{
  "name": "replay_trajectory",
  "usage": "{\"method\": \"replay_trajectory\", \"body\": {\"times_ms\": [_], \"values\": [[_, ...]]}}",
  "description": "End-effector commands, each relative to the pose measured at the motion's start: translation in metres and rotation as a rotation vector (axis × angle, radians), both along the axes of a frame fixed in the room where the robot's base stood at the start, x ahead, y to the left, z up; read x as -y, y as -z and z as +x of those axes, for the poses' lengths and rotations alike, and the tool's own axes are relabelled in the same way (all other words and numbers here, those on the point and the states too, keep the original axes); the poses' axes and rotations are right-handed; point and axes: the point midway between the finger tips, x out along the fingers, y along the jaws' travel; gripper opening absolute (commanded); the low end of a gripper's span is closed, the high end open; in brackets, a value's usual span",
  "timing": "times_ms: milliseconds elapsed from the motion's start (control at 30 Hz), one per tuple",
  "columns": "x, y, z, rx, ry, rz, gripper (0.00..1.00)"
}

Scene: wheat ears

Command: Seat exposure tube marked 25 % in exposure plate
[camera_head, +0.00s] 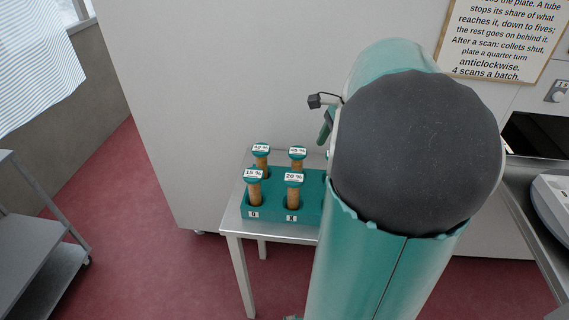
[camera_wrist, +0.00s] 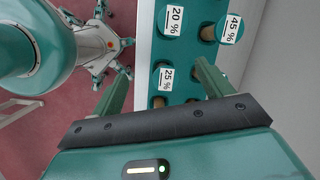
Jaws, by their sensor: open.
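The tube marked 25 % (camera_wrist: 165,78) stands in the teal rack (camera_wrist: 184,62), its white label facing up in the wrist view. My gripper (camera_wrist: 163,55) is open, with one finger on each side of this tube in that picture. Whether the fingers are level with the tube or above it I cannot tell. In the head view my arm covers that end of the rack (camera_head: 270,212), and the 25 % tube is hidden there. The exposure plate is not seen in either view.
Tubes marked 15 % (camera_head: 253,186), 20 % (camera_head: 293,190), 40 % (camera_head: 261,158) and 45 % (camera_head: 297,161) stand in the rack. It sits on a small metal table (camera_head: 232,222) against a pale wall. A bench (camera_head: 525,205) is at right, shelving (camera_head: 40,220) at left.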

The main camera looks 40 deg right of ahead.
Motion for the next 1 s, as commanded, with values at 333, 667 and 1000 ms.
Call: {"method": "replay_trajectory", "body": {"times_ms": [333, 667, 1000], "values": [[0.067, 0.025, -0.038, -0.014, 0.324, 0.157, 0.79], [0.050, 0.080, -0.019, -0.015, 0.320, 0.156, 0.79], [0.040, 0.111, -0.010, -0.013, 0.319, 0.154, 0.79]]}}
